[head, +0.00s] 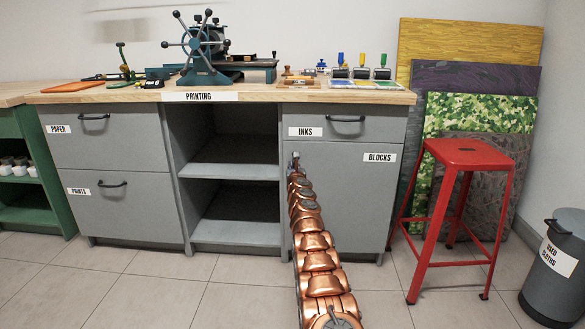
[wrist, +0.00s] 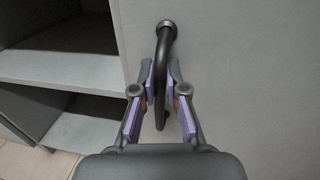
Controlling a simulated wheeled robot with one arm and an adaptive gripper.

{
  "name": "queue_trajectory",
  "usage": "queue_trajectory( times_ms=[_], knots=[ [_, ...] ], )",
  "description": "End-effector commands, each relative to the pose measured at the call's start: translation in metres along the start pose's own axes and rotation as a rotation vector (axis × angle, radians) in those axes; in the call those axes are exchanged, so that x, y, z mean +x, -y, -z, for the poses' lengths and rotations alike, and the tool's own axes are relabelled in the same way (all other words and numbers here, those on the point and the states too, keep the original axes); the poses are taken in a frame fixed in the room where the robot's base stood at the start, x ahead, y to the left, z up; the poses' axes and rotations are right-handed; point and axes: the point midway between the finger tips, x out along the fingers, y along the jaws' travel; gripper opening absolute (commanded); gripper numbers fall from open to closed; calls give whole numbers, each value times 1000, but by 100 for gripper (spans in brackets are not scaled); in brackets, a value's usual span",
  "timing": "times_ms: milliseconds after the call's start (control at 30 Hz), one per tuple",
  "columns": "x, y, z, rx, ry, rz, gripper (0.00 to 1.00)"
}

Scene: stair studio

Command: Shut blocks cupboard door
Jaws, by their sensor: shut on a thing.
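The blocks cupboard door (head: 352,190) is a grey panel with a "BLOCKS" label (head: 380,157), below the inks drawer. In the head view it looks flush with the cabinet front. Its dark curved handle (wrist: 166,45) shows in the wrist view, near the door's left edge. My gripper (wrist: 165,92) has its two purple-padded fingers on either side of the handle's hanging bar and is shut on it. In the head view my gripper (head: 295,160) is small at the door's upper left, and my copper arm hides part of the door's left side.
Open shelves (head: 232,172) lie just left of the door. A red stool (head: 455,200) stands to the right, before leaning boards (head: 485,80). A grey bin (head: 556,270) stands at far right. The worktop (head: 260,95) holds a press (head: 205,50). Floor in front is mostly clear.

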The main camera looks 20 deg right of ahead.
Motion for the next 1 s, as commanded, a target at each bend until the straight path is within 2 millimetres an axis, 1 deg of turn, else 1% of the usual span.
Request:
queue_trajectory(
  times_ms=[33, 400, 433, 500, 1000],
  knots=[
    [0, 2, 1, -3, -1, 5, 0],
    [0, -2, 0, -3, 0, 3, 0],
    [0, -2, 0, -3, 0, 3, 14],
    [0, -2, 0, -3, 0, 3, 22],
    [-2, -5, -1, -2, 1, 0, 22]
  ],
)
